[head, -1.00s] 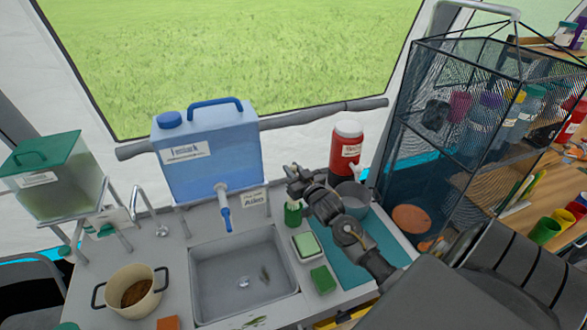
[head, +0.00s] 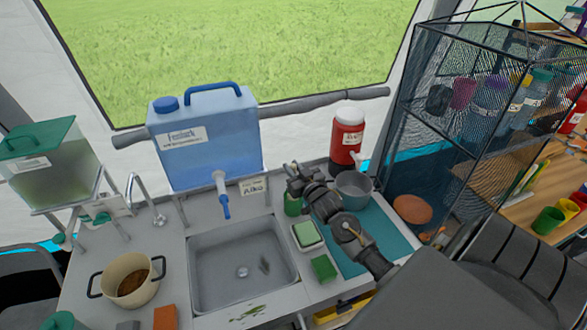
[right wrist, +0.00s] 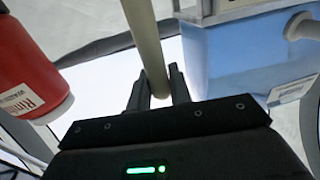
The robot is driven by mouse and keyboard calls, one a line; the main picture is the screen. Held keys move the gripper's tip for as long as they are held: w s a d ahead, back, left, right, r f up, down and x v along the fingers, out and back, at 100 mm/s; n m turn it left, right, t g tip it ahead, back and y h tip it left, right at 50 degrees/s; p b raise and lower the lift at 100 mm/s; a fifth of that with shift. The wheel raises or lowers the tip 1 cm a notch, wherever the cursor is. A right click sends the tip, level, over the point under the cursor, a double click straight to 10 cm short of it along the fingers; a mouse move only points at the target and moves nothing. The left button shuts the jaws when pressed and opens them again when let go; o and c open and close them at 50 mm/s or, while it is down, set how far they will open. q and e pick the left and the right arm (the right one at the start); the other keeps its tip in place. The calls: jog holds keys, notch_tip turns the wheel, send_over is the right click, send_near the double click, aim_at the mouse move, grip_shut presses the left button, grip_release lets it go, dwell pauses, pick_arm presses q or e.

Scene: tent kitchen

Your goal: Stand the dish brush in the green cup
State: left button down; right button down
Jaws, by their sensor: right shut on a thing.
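The green cup (head: 292,206) stands on the counter right of the sink, partly hidden by my right gripper. My right gripper (head: 293,172) is just above the cup in the head view. In the right wrist view, my right gripper (right wrist: 160,90) is shut on a pale, rod-like handle, which I take to be the dish brush (right wrist: 147,40). The handle runs up out of that view. The brush's head is not seen, and I cannot tell whether its lower end is inside the cup. My left gripper is not in view.
A blue water tank (head: 205,140) stands behind the sink (head: 240,265). A red jug (head: 347,140) and grey bowl (head: 354,187) are right of the cup. A green sponge (head: 306,234) in a dish and a green block (head: 323,269) lie in front. A mesh rack stands at right.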

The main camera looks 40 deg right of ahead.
jog(key=c, duration=1.2)
grip_release()
jog(key=s+b, duration=0.1)
jog(key=s, duration=0.2)
jog(key=s+a+b, duration=0.1)
jog(key=s, duration=0.3)
jog(key=s+a+b, duration=0.1)
jog(key=s, duration=0.2)
jog(key=shift+s, duration=0.35)
